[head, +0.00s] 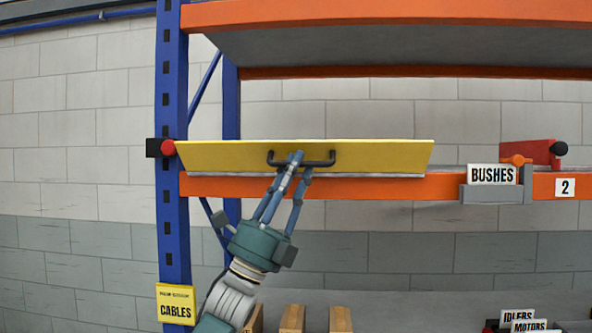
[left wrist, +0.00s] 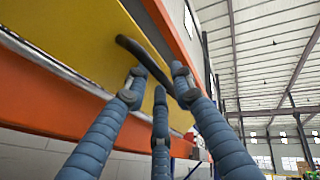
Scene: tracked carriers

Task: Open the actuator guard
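The actuator guard (head: 220,156) is a long yellow panel across the blue and orange rack, just above the orange beam. Its top edge looks wider than its grey-edged bottom. A black bar handle (head: 325,162) stands out from its middle. My left gripper (head: 299,163) reaches up from below, its fingers closed around the left-centre part of this handle. In the left wrist view the fingers (left wrist: 158,85) lie on both sides of the black handle (left wrist: 140,53), against the yellow guard (left wrist: 85,35). What lies behind the guard is hidden. My right gripper is not in view.
A blue upright (head: 172,230) with a red knob (head: 168,147) stands at the guard's left end. An orange shelf beam (head: 390,14) runs above. Wooden blocks (head: 340,319) stand below.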

